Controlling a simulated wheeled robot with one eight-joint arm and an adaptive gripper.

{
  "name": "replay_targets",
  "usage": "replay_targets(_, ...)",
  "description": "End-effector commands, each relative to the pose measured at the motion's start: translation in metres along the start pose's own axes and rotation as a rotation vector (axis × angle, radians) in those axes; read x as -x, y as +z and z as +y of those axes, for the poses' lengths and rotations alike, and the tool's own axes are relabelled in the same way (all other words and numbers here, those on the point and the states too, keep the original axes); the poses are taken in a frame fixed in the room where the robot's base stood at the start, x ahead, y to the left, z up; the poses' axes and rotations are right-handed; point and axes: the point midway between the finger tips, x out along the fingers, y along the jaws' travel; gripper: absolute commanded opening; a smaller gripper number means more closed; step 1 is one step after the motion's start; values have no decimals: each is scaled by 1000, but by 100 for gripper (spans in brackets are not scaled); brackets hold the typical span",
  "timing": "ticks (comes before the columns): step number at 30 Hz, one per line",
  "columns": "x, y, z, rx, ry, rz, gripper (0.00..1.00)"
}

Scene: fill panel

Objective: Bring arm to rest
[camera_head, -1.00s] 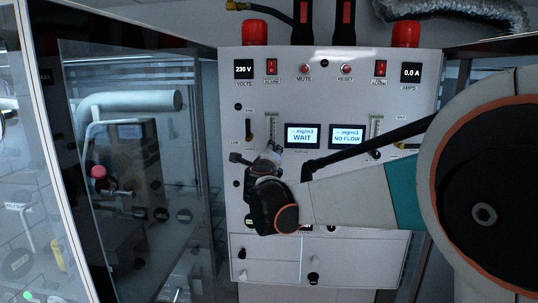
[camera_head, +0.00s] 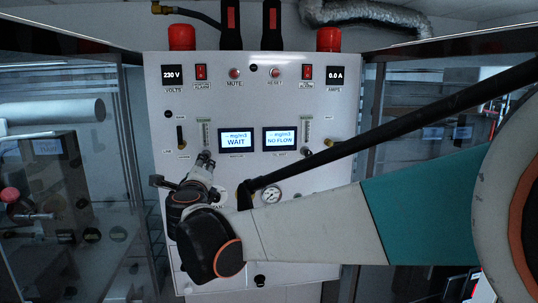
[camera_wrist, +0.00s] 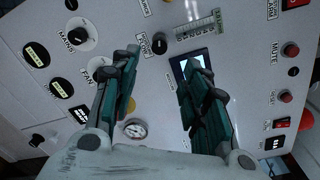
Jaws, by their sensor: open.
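My arm (camera_head: 320,230) reaches across the head view from the right, in front of the fill panel (camera_head: 340,180). My gripper (camera_head: 205,160) is in front of the panel's left part, below the left flow gauge. In the wrist view my gripper (camera_wrist: 162,62) is open, with its two teal-padded fingers apart and nothing between them. The panel face lies beyond the fingers, tilted in that view. One finger covers part of a lit screen (camera_wrist: 194,66). I cannot tell the exact gap to the panel.
The panel carries a WAIT screen (camera_head: 237,140), a NO FLOW screen (camera_head: 280,139), a pressure gauge (camera_head: 271,196) and two red lamps on top. The wrist view shows the MAINS knob (camera_wrist: 82,38) and FAN knob (camera_wrist: 105,73). Glass enclosures (camera_head: 60,200) stand at both sides.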

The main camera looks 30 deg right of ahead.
Motion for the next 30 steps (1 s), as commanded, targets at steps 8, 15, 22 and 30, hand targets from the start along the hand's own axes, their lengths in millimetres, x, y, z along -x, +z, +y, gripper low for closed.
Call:
replay_targets(8, 46, -3, 23, 381, -1, -257, 42)
replay_targets(15, 125, -47, 110, 970, 101, -545, 42)
replay_targets(22, 196, -148, 208, 1477, 307, -715, 42)
replay_targets(30, 264, -289, 284, 1906, 621, -807, 42)
